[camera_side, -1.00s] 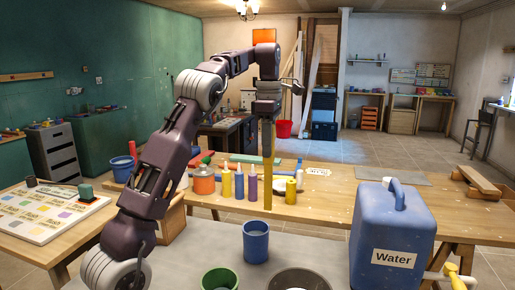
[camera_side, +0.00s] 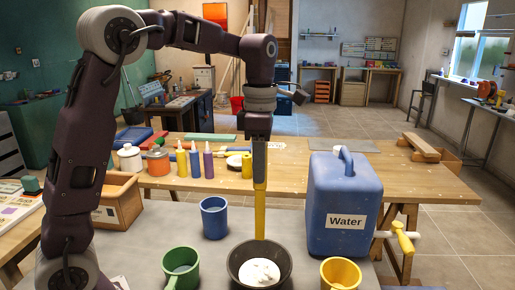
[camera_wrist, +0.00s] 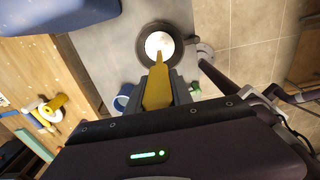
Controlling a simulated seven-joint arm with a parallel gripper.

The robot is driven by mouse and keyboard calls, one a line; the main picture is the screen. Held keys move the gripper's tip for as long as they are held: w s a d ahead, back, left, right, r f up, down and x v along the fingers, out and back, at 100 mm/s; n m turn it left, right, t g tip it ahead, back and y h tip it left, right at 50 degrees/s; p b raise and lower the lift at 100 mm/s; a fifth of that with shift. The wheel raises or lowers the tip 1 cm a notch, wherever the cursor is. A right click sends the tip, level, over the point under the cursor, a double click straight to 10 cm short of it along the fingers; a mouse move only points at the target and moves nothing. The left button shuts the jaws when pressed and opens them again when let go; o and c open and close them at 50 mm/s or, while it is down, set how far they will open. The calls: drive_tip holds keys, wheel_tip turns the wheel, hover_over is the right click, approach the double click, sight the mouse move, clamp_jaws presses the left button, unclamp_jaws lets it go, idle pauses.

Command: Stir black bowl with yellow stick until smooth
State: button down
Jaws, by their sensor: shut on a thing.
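The black bowl (camera_side: 236,272) stands on the grey table at the bottom of the side view, with a white heap (camera_side: 262,271) in it. The bowl also shows near the top of the wrist view (camera_wrist: 143,37). My gripper (camera_side: 259,165) is shut on the upper part of the yellow stick (camera_side: 260,212) and holds it upright. The stick's lower end meets the bowl's far rim in the side view. In the wrist view the stick (camera_wrist: 157,88) points at the bowl, its tip overlapping the white contents. I cannot tell if the tip touches anything.
A blue cup (camera_side: 214,220) stands behind left of the bowl, a green mug (camera_side: 180,270) to its left, a yellow cup (camera_side: 341,272) to its right. The blue water container (camera_side: 345,205) stands behind right. Several bottles stand on the wooden bench behind.

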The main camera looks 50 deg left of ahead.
wheel_tip(320, 180, down, 15)
idle(0.8)
